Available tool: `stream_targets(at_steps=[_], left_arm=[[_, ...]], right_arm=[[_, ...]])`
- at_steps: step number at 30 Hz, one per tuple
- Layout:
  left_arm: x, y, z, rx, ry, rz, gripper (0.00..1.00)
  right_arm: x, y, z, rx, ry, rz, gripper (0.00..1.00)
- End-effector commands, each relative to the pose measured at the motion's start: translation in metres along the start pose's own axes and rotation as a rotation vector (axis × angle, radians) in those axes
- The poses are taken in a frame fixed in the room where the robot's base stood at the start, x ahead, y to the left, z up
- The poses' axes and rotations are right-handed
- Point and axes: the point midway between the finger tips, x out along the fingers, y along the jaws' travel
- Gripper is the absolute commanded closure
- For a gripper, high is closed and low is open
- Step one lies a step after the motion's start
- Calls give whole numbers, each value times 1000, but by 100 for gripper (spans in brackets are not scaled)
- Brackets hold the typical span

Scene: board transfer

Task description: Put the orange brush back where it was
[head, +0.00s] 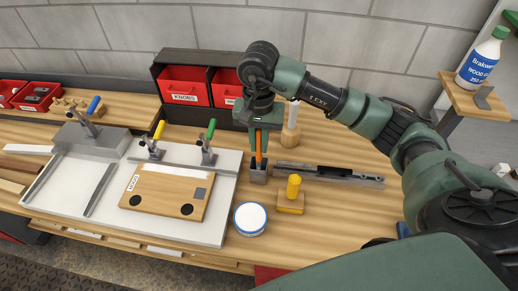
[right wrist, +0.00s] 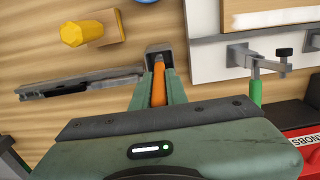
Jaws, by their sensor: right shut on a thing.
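The orange brush (head: 258,158) stands upright between the fingers of my right gripper (head: 258,150), which is shut on it. It also shows in the right wrist view (right wrist: 158,88). My left gripper is not in view.
A grey metal tool (head: 335,176) lies right of the holder, with a yellow-knobbed wooden block (head: 290,203) in front. Red KNOBS bins (head: 184,87) stand behind. Open bench lies front right.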

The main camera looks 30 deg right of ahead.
Motion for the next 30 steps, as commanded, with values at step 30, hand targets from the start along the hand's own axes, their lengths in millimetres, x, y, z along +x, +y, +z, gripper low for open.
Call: stream_targets(at_steps=[30], left_arm=[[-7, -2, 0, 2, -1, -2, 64]], right_arm=[[40, 0, 0, 0, 0, 0, 64]])
